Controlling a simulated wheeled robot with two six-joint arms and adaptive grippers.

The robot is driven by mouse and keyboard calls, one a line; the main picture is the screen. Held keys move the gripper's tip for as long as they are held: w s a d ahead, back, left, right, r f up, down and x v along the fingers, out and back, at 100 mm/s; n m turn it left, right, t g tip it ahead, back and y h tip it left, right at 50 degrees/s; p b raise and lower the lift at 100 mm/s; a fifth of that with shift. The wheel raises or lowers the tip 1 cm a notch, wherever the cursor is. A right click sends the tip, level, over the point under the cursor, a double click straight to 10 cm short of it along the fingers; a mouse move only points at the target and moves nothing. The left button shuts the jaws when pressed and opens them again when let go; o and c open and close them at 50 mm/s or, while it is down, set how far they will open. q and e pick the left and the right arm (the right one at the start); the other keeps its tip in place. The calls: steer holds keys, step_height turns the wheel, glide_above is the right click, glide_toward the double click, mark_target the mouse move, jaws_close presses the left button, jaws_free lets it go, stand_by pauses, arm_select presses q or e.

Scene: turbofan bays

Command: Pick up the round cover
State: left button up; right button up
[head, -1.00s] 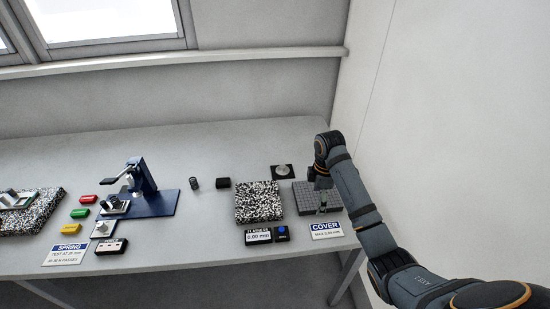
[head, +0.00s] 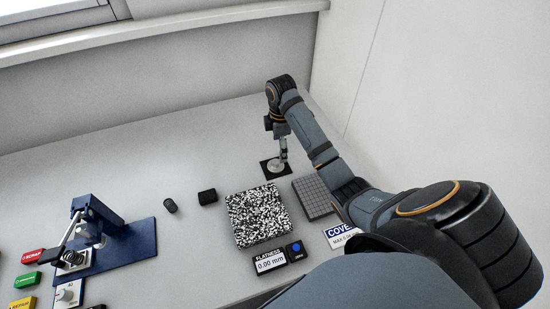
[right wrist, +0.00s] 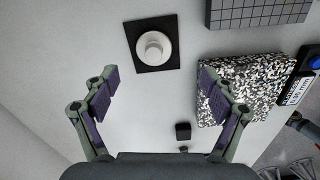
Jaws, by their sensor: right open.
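The round cover (head: 273,167) is a pale grey disc with a raised round middle. It lies on a black square pad (head: 266,174) near the back right of the table. In the right wrist view the cover (right wrist: 153,47) sits ahead of the fingers, above the picture's middle, on the black pad (right wrist: 150,69). My right gripper (head: 283,155) is above the pad and overlaps the cover's edge in the head view. Its two fingers (right wrist: 157,85) are spread wide with nothing between them. My left gripper is not in view.
Beside the pad are a grey gridded block (head: 314,197) and a black-and-white speckled plate (head: 258,215). A flatness display (head: 270,261) and a COVER sign (head: 340,235) stand in front. A small black block (head: 207,196) and a blue fixture (head: 120,248) are left. The back-left table is clear.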

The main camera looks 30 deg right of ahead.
mark_target(276, 161)
steer(key=f+b, duration=0.1)
steer(key=f, duration=0.1)
steer(key=w+f+b, duration=0.1)
steer(key=f, duration=0.1)
steer(key=shift+f+b, duration=0.15)
steer(key=shift+b, duration=0.15)
steer(key=shift+a+f+b, duration=0.1)
steer(key=shift+f+b, duration=0.45)
steer(key=f, duration=0.3)
steer(key=shift+w+a+f, duration=0.1)
steer(key=shift+w+a, duration=0.15)
steer(key=shift+f, duration=0.35)
steer(key=shift+c, duration=0.6)
steer(key=c, duration=0.7)
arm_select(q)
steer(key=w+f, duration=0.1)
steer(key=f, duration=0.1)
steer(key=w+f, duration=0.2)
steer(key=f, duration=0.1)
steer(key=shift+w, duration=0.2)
arm_select(e)
steer(key=c, duration=0.5)
